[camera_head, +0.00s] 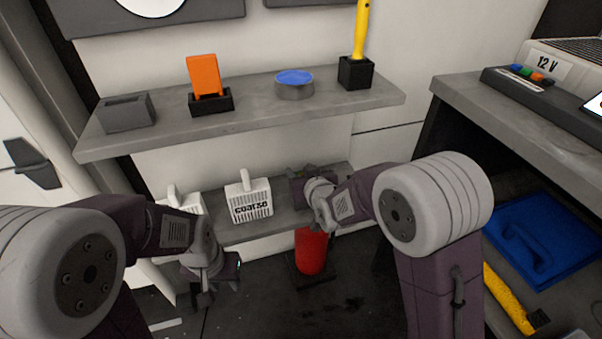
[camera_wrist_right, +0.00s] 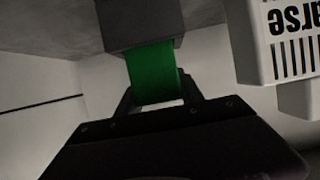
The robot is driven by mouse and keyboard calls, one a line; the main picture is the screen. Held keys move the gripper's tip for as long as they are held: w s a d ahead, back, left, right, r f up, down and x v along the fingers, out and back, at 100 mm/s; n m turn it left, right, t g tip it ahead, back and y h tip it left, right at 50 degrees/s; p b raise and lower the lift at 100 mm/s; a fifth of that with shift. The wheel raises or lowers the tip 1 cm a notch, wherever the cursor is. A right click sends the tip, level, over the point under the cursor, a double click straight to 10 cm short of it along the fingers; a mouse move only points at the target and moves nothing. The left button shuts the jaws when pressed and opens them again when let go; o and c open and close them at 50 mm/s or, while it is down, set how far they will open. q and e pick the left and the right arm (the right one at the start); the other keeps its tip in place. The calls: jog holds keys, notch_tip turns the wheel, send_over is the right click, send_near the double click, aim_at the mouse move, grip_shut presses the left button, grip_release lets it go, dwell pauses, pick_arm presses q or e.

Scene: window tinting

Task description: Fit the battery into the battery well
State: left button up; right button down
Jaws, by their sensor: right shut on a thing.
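A green block, which looks like the battery (camera_wrist_right: 153,72), is between the fingers of my right gripper (camera_wrist_right: 160,100) in the right wrist view. Its far end meets a dark grey box (camera_wrist_right: 140,28), which looks like the battery well; how deep it sits inside, I cannot tell. In the head view my right gripper (camera_head: 303,176) is over the lower shelf, right of the white COARSE box, and its own arm mostly hides the battery and well. My left gripper (camera_head: 210,292) hangs low at the left, in front of the lower shelf, holding nothing visible; its jaw opening is unclear.
The white COARSE box (camera_head: 249,203) stands close beside my right gripper. A red cylinder (camera_head: 311,251) stands below it on the floor. The upper shelf (camera_head: 340,104) overhangs, carrying an orange block (camera_head: 204,76), a grey holder (camera_head: 127,112), a blue-topped tin (camera_head: 294,84) and a yellow-handled tool (camera_head: 360,35).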

jog(key=c, duration=0.7)
grip_release()
jog(key=shift+f, duration=0.1)
jog(key=shift+c, duration=0.2)
jog(key=shift+r+p, duration=0.35)
jog(key=b+v, duration=0.3)
jog(key=v, duration=0.9)
jog(key=shift+f, duration=0.2)
